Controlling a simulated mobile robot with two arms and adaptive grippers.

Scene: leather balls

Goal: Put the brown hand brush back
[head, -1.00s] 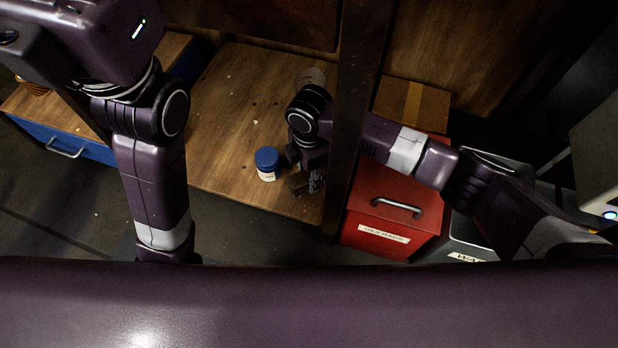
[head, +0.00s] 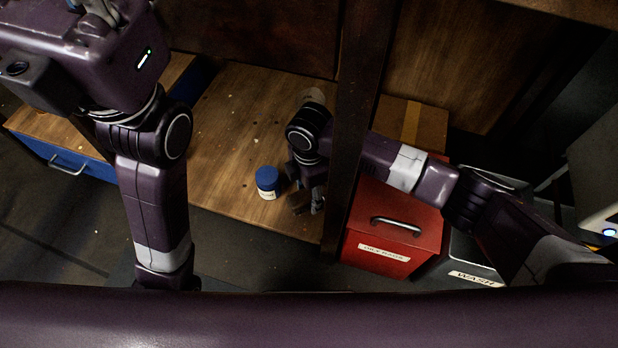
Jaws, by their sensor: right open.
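My right gripper (head: 311,203) points down over the wooden bench top, just right of the blue-lidded jar and left of the dark post. Its fingers are small and partly hidden by its own wrist; it is open. A small dark brown shape (head: 297,199) shows beside the fingers; I cannot tell whether it is the hand brush or part of the gripper. No brush shows clearly elsewhere. My left arm fills the left side, and its fingers are not clearly in view.
The blue-lidded jar (head: 267,182) stands close to the right gripper. A dark upright post (head: 350,130) rises beside my right wrist. A red box (head: 392,226), a cardboard box (head: 412,122) and a bin labelled WASH (head: 476,275) stand right. The bench top (head: 235,120) is mostly clear.

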